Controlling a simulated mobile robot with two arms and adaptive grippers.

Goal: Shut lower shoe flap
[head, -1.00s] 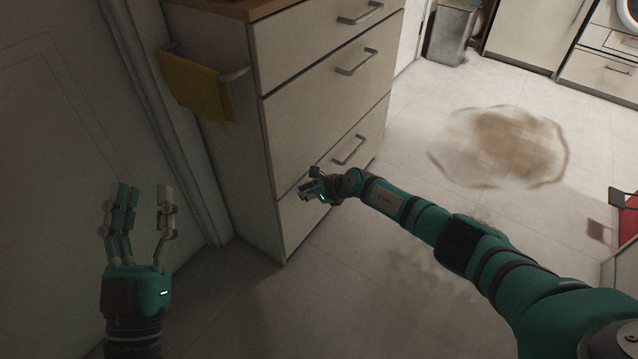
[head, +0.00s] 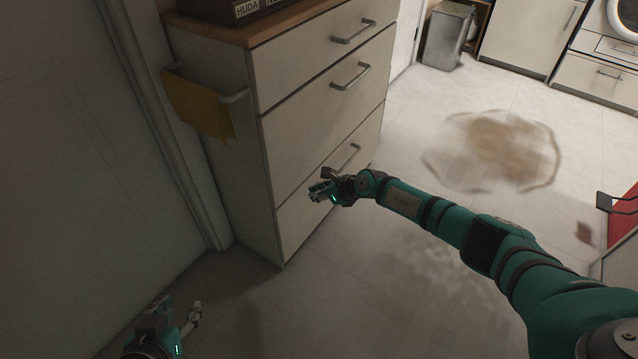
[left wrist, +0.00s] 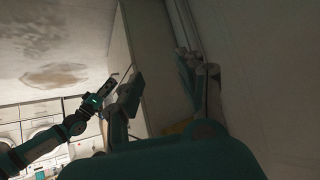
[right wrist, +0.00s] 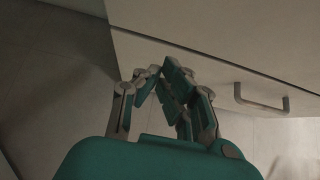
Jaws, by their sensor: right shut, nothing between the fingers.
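The cream shoe cabinet has three stacked flaps with bar handles. Its lower flap (head: 299,222) looks about flush with the flap above; any small gap is too fine to tell. Its handle (head: 349,157) is partly behind my right arm. My right gripper (head: 316,190) is shut and empty, in front of the lower flap, left of its handle. In the right wrist view the shut fingers (right wrist: 160,75) overlap the flap face (right wrist: 225,122), with the handle (right wrist: 262,98) to the right; contact cannot be told. My left gripper (head: 178,308) is open and empty at the lower left.
A yellow cloth (head: 200,105) hangs on a rail at the cabinet's left side. A dark box (head: 232,8) stands on its wooden top. A bin (head: 447,35) stands at the back. A red item (head: 624,215) is at the right edge. The floor right of the cabinet is open.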

